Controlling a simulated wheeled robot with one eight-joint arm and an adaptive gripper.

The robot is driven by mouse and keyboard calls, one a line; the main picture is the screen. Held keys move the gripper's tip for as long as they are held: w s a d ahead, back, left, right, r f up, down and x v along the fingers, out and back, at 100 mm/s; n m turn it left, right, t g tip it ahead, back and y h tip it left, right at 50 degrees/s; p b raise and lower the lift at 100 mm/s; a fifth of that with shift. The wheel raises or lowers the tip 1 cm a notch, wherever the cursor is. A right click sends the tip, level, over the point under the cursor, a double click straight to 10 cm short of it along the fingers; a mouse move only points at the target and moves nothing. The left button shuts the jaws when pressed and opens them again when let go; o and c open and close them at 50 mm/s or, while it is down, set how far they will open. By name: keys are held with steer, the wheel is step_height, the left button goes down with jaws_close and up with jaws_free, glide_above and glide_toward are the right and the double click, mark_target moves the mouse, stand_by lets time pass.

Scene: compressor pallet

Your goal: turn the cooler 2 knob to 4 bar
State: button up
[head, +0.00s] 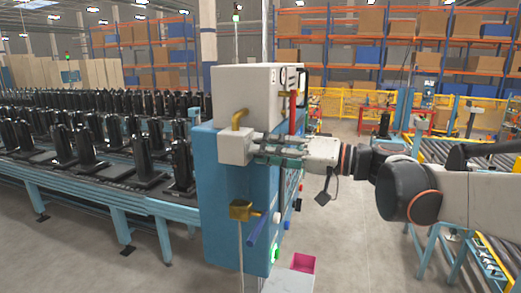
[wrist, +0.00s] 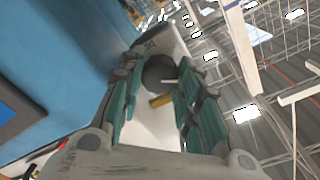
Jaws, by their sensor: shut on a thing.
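The cooler 2 knob (wrist: 158,69) shows in the wrist view as a dark grey round cap with a pale mark across it. My gripper (wrist: 157,80) has its teal fingers on both sides of it and is shut on it. In the head view my gripper (head: 260,149) reaches in from the right to a light grey box (head: 234,147) on the blue machine (head: 225,190); the knob is hidden there by the fingers. A gauge (head: 283,76) on the white upper housing (head: 240,92) is seen nearly edge-on, so its reading cannot be told.
A yellow elbow pipe (head: 239,118) rises above the grey box, and a red pipe (head: 293,112) stands to its right. A yellow valve body (head: 240,210) with a blue handle (head: 256,229) sits below. A pink-topped bin (head: 301,263) stands on the floor.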

steer(key=shift+m, duration=0.3)
steer(key=m+b, duration=0.3)
steer(key=m, duration=0.7)
steer(key=shift+m+g+b, duration=0.3)
steer(key=shift+m, duration=0.1)
stand_by(0.5)
steer(key=o, duration=0.8)
